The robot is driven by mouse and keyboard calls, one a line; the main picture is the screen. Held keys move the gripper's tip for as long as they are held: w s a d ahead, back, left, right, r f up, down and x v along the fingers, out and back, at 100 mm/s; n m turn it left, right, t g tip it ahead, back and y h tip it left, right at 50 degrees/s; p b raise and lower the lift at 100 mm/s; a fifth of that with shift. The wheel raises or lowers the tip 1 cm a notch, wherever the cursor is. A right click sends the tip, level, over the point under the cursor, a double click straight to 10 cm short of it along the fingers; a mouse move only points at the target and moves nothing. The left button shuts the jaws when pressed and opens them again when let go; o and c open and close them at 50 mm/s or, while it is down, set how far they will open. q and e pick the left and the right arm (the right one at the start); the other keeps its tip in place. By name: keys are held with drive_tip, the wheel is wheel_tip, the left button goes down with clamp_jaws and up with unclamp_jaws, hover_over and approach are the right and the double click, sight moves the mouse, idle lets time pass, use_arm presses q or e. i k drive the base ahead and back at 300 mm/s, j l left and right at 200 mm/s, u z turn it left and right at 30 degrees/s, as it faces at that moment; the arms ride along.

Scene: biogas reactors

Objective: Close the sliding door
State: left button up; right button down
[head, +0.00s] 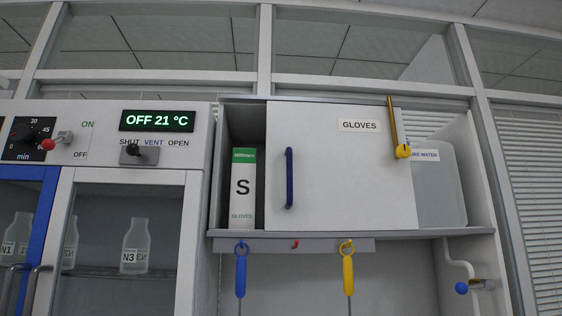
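The white sliding door (335,165) labelled GLOVES hangs in the wall cabinet, with a vertical dark blue handle (289,178) near its left edge. It covers the middle of the cabinet. An opening to its left shows a white and green glove box (243,190) marked S. To its right a pale water container (442,185) is partly visible, its label cut off by the door side. A yellow bar with a yellow knob (402,151) sits at the door's upper right edge. Neither of my grippers is in view.
A blue-handled tool (240,272) and a yellow-handled tool (348,272) hang from the rail below the cabinet. A blue-knobbed tap (462,288) is at lower right. At left stands an incubator-like unit (165,150) with switches, a display and bottles behind glass.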

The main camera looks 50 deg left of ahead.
sight(329, 167)
drive_tip(key=u, duration=1.1)
